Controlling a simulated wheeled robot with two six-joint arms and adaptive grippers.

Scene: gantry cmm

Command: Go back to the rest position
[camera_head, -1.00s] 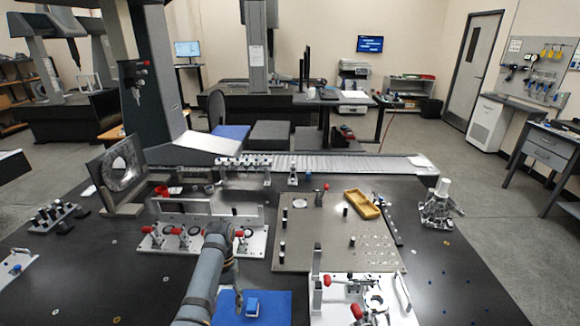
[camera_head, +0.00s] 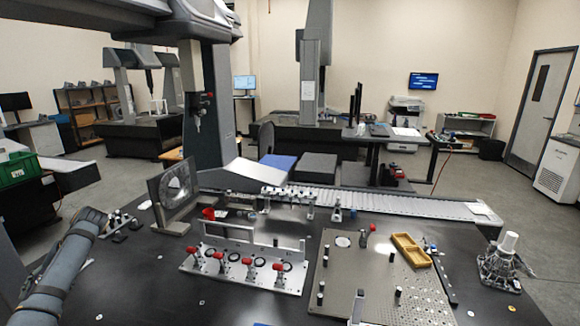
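My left arm (camera_head: 65,265) comes in at the left edge and stands over the left end of the dark table (camera_head: 140,270). My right gripper and arm do not show either. No held object is visible. A sliver of the blue mat (camera_head: 260,324) shows at the bottom edge; the blue block seen on it earlier is out of view.
The clamp fixture (camera_head: 245,268) with red handles stands mid-table. The perforated plate (camera_head: 375,285) with a yellow tray (camera_head: 410,250) lies to its right. A framed disc (camera_head: 172,195) stands near my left arm. A metal fixture (camera_head: 503,262) stands far right.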

